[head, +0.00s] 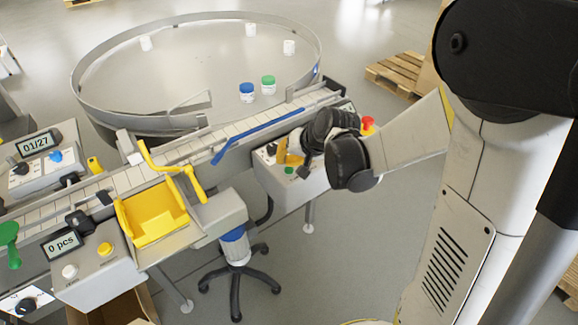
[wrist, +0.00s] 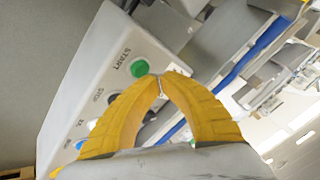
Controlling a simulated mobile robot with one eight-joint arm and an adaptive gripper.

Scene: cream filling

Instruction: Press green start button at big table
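The green start button (wrist: 139,68) is on a light grey control box, beside the word START in the wrist view. In the head view it is a small green spot (head: 289,170) on the box (head: 265,176) by the big round table (head: 76,88). My gripper (wrist: 160,78) has its two yellow fingers meeting at the tips, with nothing between them. The fingertips appear just beside the green button in the wrist view; whether they touch it I cannot tell. In the head view my gripper (head: 290,160) is over the box, partly hidden by my wrist.
A red knob (head: 367,124) stands behind my wrist. A conveyor (head: 185,150) with a blue rail (head: 250,136) runs along the table. A yellow tray (head: 155,222) and a counter reading 0 pcs (head: 61,244) are at left. Open floor lies below the box.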

